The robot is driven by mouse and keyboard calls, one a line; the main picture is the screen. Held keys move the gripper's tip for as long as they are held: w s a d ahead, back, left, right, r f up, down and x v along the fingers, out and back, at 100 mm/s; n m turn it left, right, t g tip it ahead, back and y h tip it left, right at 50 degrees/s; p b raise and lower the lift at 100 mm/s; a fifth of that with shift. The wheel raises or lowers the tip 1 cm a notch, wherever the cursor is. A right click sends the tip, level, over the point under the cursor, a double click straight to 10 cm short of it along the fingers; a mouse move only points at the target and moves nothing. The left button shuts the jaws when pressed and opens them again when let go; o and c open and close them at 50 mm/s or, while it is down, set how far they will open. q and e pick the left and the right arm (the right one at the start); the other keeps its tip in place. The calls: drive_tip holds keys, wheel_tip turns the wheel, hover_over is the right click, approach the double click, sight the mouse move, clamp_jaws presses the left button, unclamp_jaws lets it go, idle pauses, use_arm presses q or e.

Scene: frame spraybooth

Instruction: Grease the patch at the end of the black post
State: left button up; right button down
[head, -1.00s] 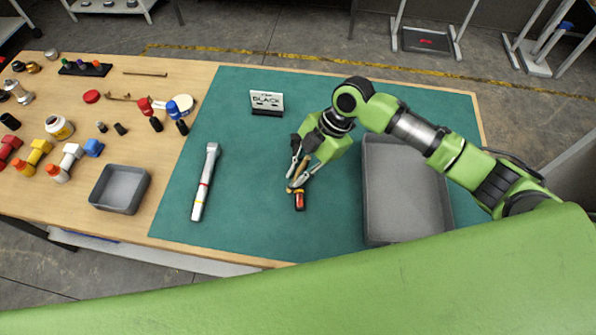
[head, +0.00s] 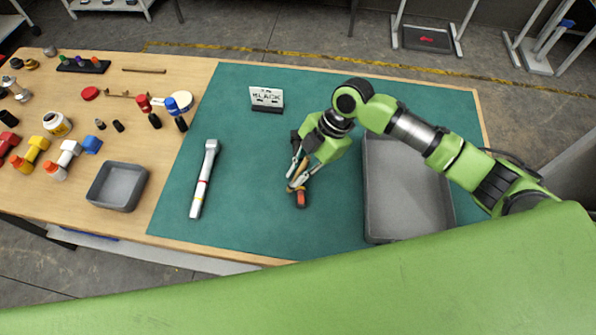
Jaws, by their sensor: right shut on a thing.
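My right gripper (head: 297,186) is over the green mat, its fingers pointing down and shut on a slim tool with an orange-red end (head: 301,200). The fingers hide much of the tool, and I cannot tell whether it touches the mat. A small white sign (head: 266,97) reading "BLACK" stands at the back of the mat. I cannot make out a black post or its patch for certain. My left gripper is not in view.
A white stick with coloured bands and a grey head (head: 204,180) lies left on the green mat (head: 250,215). A large grey tray (head: 370,236) is at right. A small grey bin (head: 98,205) and several jars, brushes and coloured parts crowd the wooden table's left side.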

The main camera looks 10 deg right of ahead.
drive_tip(key=shift+s+a+p, duration=0.25)
drive_tip(key=shift+s+p, duration=0.45)
drive_tip(key=shift+s, duration=0.2)
drive_tip(key=shift+s+a+p, duration=0.2)
drive_tip(key=shift+s+p, duration=0.1)
drive_tip(key=shift+s, duration=0.3)
drive_tip(key=shift+s+a+p, duration=0.25)
drive_tip(key=shift+s+p, duration=0.3)
drive_tip(key=shift+s, duration=0.2)
drive_tip(key=shift+s+a+p, duration=0.2)
drive_tip(key=shift+s+p, duration=0.2)
drive_tip(key=shift+s, duration=0.3)
drive_tip(key=shift+w, duration=0.3)
drive_tip(key=shift+w+d+b, duration=0.2)
drive_tip(key=shift+w+d, duration=0.05)
drive_tip(key=shift+w, duration=0.4)
drive_tip(key=shift+w+d+b, duration=0.2)
drive_tip(key=shift+w, duration=0.45)
drive_tip(key=shift+w+d+b, duration=0.25)
drive_tip(key=shift+w+b, duration=0.05)
drive_tip(key=shift+w, duration=0.4)
drive_tip(key=shift+w+d+b, duration=0.2)
drive_tip(key=shift+w+b, duration=0.1)
drive_tip(key=shift+w, duration=0.4)
